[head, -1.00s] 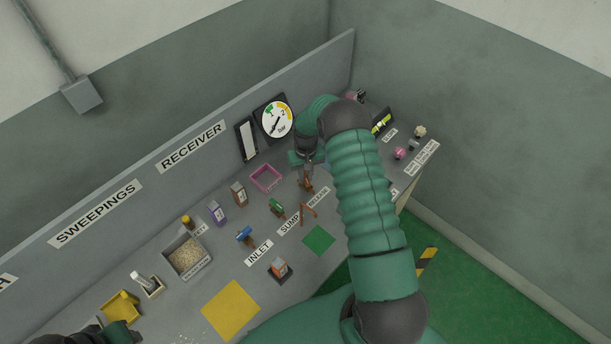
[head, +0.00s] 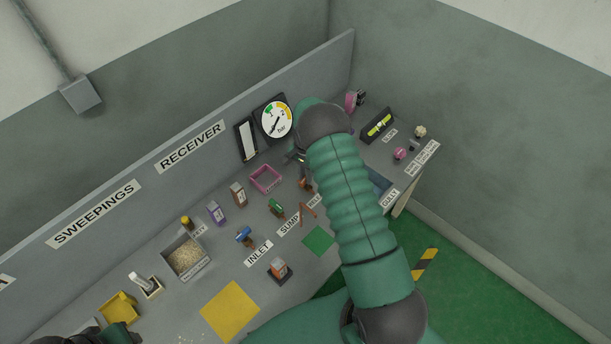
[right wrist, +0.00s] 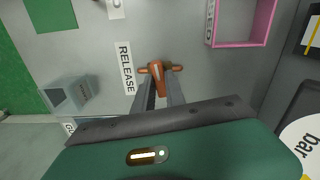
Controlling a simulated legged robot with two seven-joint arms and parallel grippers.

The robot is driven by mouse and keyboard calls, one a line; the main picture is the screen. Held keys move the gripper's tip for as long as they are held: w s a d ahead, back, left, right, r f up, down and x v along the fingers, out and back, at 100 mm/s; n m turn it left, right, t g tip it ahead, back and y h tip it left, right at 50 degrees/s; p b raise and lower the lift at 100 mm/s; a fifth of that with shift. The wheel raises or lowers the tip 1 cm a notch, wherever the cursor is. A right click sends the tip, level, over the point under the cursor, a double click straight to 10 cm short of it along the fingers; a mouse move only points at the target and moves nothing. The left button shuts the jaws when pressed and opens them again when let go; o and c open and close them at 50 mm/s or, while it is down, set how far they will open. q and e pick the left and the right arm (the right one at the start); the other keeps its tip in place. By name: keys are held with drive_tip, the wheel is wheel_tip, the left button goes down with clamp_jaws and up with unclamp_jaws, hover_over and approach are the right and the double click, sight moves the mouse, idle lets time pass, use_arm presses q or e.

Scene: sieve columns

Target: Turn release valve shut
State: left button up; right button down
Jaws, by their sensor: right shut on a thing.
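The orange-brown release valve (right wrist: 157,70) sits beside the RELEASE label (right wrist: 126,67) in the right wrist view. In the head view the valve (head: 306,185) shows partly, next to my right arm. My right gripper (right wrist: 163,93) is shut on the valve's handle, with one finger on each side of it. In the head view my right gripper (head: 301,162) is mostly hidden behind my arm. My left arm's end (head: 88,338) shows only in part at the bottom left, and its jaws are not clear.
A pink square tray (head: 265,178) stands left of the valve, with a gauge (head: 275,120) on the panel behind. Green (head: 277,207) and blue (head: 244,235) valves and an orange-brown piece (head: 308,213) stand nearby. A green mat (head: 319,240) lies in front.

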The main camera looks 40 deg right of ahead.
drive_tip(key=shift+w+m, duration=0.1)
drive_tip(key=shift+m, duration=0.7)
drive_tip(key=c, duration=1.4)
unclamp_jaws()
wheel_tip(320, 180, up, 17)
drive_tip(key=shift+f+p, duration=0.15)
drive_tip(key=shift+p, duration=0.15)
